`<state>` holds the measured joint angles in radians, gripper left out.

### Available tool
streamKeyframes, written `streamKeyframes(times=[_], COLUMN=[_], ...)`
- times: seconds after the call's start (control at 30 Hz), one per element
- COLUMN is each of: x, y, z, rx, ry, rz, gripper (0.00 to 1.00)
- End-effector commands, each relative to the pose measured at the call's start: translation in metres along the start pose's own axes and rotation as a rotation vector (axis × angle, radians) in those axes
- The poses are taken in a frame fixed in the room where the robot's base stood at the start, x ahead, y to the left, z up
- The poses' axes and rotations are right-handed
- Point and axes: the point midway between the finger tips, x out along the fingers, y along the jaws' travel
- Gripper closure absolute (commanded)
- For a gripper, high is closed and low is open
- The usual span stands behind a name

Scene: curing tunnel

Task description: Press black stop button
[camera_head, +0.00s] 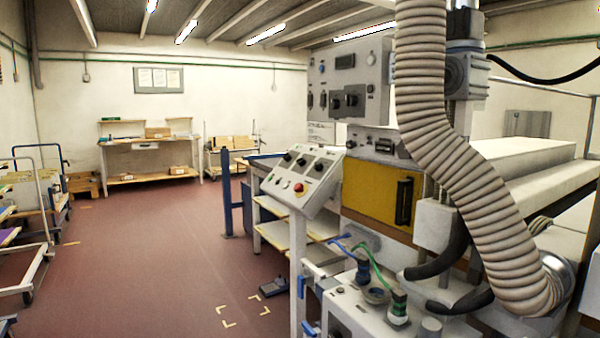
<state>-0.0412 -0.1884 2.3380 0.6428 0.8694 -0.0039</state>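A sloped grey control panel (318,185) stands on a post at the middle of the view. Several black round knobs or buttons (301,161) sit in a row along its upper part. A red button (298,187) and small coloured ones sit lower on the panel. I cannot tell which black one is the stop button, as any labels are too small to read. More black controls (352,100) are on the upright grey cabinet (347,75) behind it. My gripper is not in view.
A thick ribbed hose (455,150) hangs in front of the machine on the right. A low grey unit (365,312) with cables stands below the panel. A blue post (226,190) and carts (30,225) flank the open red floor (150,260). A workbench (150,150) stands at the back.

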Motion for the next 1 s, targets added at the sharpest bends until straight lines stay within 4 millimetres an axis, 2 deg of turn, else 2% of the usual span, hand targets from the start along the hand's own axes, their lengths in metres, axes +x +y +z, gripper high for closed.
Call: streamKeyframes(times=[0.03,0.1,1.0], x=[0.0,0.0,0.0], y=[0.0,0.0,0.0], z=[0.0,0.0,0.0], rx=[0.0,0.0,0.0], ry=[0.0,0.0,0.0], rz=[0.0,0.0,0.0], gripper=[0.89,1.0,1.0])
